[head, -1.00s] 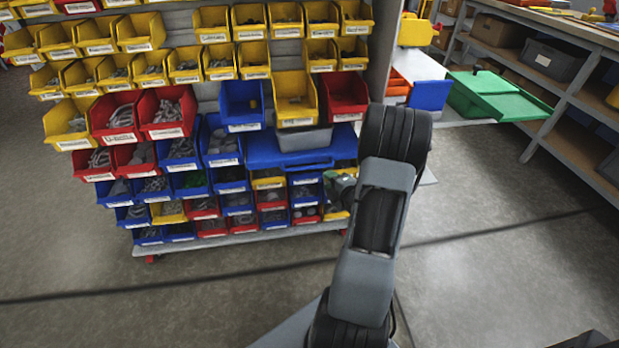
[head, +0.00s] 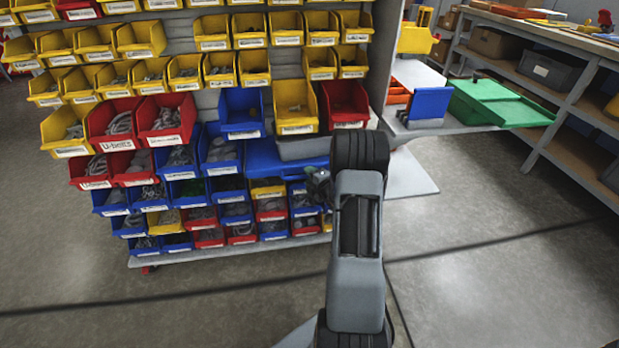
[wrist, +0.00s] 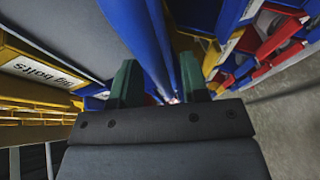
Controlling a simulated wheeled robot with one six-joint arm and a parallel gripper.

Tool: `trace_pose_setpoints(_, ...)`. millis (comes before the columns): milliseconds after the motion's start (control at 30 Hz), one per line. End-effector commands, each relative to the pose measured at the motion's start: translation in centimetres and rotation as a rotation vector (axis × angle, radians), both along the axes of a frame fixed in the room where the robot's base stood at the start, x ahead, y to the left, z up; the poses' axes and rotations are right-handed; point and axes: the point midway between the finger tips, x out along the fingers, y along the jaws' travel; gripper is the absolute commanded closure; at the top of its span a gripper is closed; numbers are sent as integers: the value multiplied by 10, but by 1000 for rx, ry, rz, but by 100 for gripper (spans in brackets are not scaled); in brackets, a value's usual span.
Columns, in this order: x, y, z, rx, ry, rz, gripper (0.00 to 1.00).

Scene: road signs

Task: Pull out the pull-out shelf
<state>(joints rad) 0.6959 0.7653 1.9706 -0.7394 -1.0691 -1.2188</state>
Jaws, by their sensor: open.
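The pull-out shelf appears to be the flat blue panel (head: 268,158) in the bin rack, between the upper bins and the lower rows of small bins. In the wrist view, long blue edges (wrist: 146,42) run from the top toward the gap between my fingers. My gripper (wrist: 160,82) is open, its two green fingers on either side of that gap. I cannot tell whether they touch the blue edge. In the head view my arm hides the panel's right end, and my gripper shows only partly beside it.
Small blue, red and yellow bins (head: 240,210) with hardware fill the rack below and around the panel. A side ledge (head: 430,128) with a green case (head: 498,104) stands at the right. The concrete floor in front of the rack is clear.

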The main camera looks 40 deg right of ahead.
Motion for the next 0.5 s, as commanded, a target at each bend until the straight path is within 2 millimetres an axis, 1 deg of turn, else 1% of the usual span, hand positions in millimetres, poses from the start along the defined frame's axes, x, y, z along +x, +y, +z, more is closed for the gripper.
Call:
trace_pose_setpoints(133,5,0,-1,0,1,0,59)
trace_pose_setpoints(400,6,0,-1,0,1,0,59)
trace_pose_setpoints(500,6,0,-1,0,1,0,68)
